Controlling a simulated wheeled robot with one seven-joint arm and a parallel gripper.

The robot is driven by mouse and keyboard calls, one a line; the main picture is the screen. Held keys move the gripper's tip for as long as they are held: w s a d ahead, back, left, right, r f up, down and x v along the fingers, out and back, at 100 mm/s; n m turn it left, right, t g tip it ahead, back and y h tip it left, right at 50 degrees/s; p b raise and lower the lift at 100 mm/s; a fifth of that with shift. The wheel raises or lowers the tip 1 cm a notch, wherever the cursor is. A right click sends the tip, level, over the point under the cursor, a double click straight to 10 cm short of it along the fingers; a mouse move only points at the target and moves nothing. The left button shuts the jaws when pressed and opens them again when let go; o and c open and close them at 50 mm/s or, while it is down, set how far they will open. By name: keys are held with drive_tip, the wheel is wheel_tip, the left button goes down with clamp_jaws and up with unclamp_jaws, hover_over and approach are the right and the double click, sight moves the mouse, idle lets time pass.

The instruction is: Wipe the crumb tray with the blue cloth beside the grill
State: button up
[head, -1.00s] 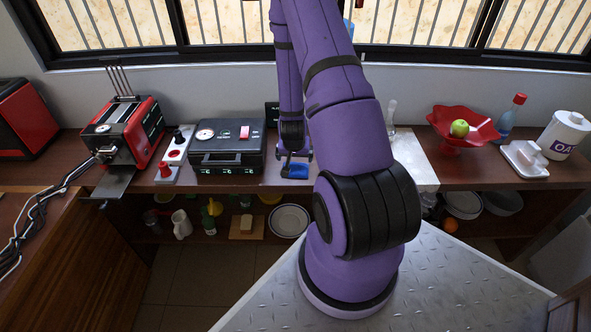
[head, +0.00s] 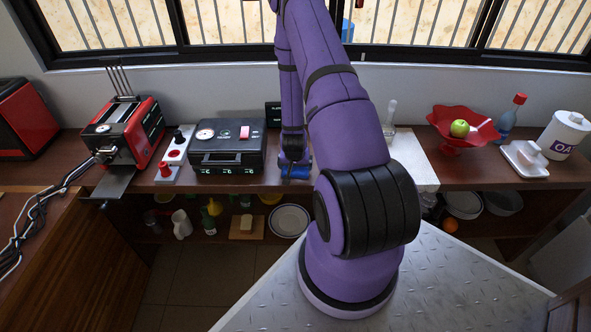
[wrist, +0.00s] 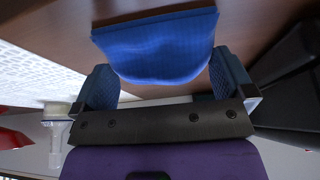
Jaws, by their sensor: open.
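The blue cloth (wrist: 155,48) lies on the brown counter, between the spread fingers of my gripper (wrist: 166,82) in the wrist view. My gripper is open, with one blue-padded finger at each side of the cloth. In the head view, my gripper (head: 295,163) is low over the counter, just right of the black grill (head: 228,158), and largely covers the cloth. A dark flat tray (head: 112,182), seemingly the crumb tray, sticks out from under the red and black toaster (head: 125,133) at the left, over the counter's front edge.
A switch panel (head: 174,155) stands between toaster and grill. A red appliance (head: 22,118) and cables (head: 40,215) are at far left. To the right are a glass bottle (head: 390,112), a red bowl (head: 448,137) with a green apple (head: 460,128) and a white canister (head: 564,135).

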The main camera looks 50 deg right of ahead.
drive_tip(key=c, duration=0.9)
drive_tip(key=shift+r, duration=2.5)
drive_tip(key=shift+c, duration=0.2)
